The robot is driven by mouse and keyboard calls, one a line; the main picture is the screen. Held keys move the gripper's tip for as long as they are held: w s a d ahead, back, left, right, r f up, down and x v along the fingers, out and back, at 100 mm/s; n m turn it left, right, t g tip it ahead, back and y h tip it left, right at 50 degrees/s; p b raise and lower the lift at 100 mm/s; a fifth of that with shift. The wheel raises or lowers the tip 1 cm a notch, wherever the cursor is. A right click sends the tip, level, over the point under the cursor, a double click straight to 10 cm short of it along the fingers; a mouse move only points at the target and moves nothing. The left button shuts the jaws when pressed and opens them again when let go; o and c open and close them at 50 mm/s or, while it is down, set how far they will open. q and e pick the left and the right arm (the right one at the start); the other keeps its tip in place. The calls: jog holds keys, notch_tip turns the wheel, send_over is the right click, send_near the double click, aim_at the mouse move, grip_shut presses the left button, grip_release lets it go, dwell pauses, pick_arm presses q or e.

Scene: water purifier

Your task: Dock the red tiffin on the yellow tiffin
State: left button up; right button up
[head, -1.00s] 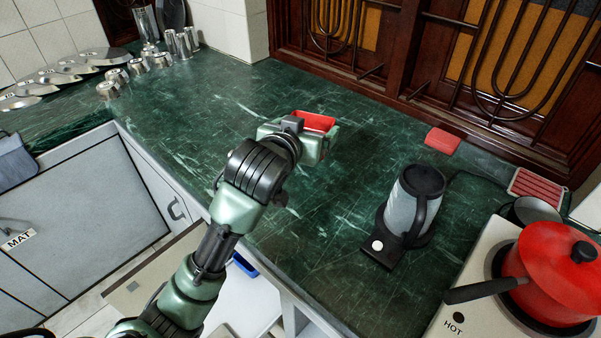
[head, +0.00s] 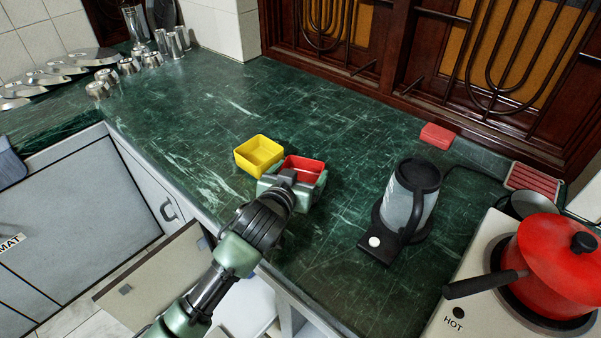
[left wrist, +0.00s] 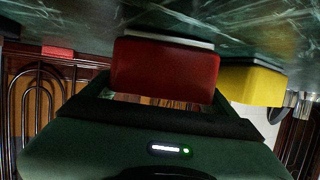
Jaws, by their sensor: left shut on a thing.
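The red tiffin (head: 303,165) is an open square box with its mouth up, between the fingers of my left gripper (head: 292,182), which is shut on it. The yellow tiffin (head: 258,152) is a similar open box on the green counter, just left of the red one and slightly farther back. In the left wrist view, which looks inverted, the red tiffin (left wrist: 165,68) is in the middle and the yellow tiffin (left wrist: 252,84) is to its right. I cannot tell whether the two touch, or whether the red one rests on the counter. My right gripper is not in view.
A grey kettle (head: 411,200) on a black base stands to the right. A red pot (head: 545,265) sits on the stove beyond it. A flat red block (head: 437,136) lies by the wooden window. Steel cups (head: 128,66) stand back left. The counter behind the tiffins is clear.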

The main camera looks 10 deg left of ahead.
pick_arm(q)
jog(key=o, duration=1.3)
jog(key=shift+f, duration=0.1)
jog(key=shift+c, duration=0.2)
